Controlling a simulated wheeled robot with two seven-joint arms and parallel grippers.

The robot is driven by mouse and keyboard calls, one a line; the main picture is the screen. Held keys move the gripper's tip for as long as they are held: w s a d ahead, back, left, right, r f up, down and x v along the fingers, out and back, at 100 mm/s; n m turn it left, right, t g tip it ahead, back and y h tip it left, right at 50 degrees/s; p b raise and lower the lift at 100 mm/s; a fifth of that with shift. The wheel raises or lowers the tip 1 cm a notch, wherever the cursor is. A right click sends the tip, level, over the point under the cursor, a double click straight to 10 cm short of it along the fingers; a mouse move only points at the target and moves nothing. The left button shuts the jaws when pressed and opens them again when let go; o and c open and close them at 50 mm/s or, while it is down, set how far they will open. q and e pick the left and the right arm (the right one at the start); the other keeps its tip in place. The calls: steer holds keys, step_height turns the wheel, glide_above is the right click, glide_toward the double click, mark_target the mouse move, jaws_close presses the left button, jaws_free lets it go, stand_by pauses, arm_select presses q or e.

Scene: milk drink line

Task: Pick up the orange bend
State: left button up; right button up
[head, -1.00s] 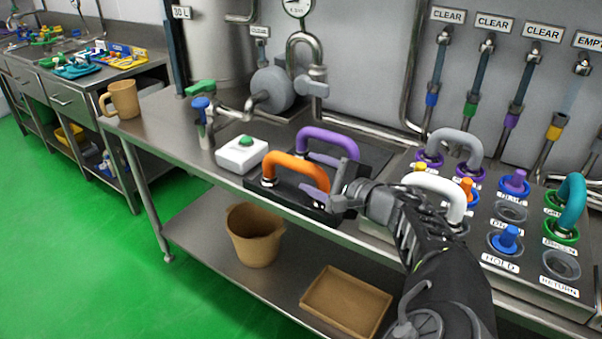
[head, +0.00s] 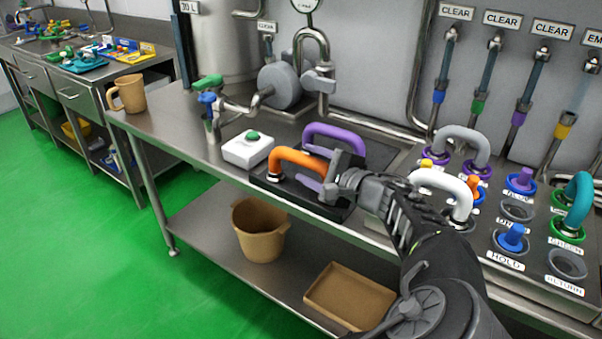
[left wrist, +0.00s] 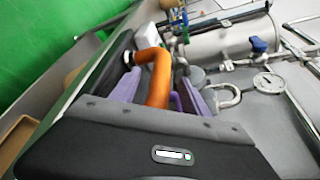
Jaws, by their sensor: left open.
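The orange bend (head: 296,158) is an upright U-shaped pipe on a dark base plate (head: 292,194) on the steel bench. It also shows in the left wrist view (left wrist: 159,80), lying between the purple fingers. My left gripper (head: 318,171) is open at the right-hand end of the orange bend. In the left wrist view the fingers of my left gripper (left wrist: 156,92) stand on either side of the bend, with no clear contact. The gripper hides the bend's right end in the head view. My right gripper is not in view.
A purple bend (head: 335,131) stands close behind the orange one. A white box with a green button (head: 247,151) is just left. To the right is a panel with a white bend (head: 440,182), a grey bend (head: 463,135) and a teal bend (head: 580,193).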

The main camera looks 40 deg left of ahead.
mark_target(300, 158)
arm_select(q)
steer(key=x, duration=0.4)
steer(key=shift+w+a, duration=0.1)
steer(key=shift+w, duration=0.05)
stand_by(0.4)
jaws_close()
stand_by(0.4)
stand_by(0.8)
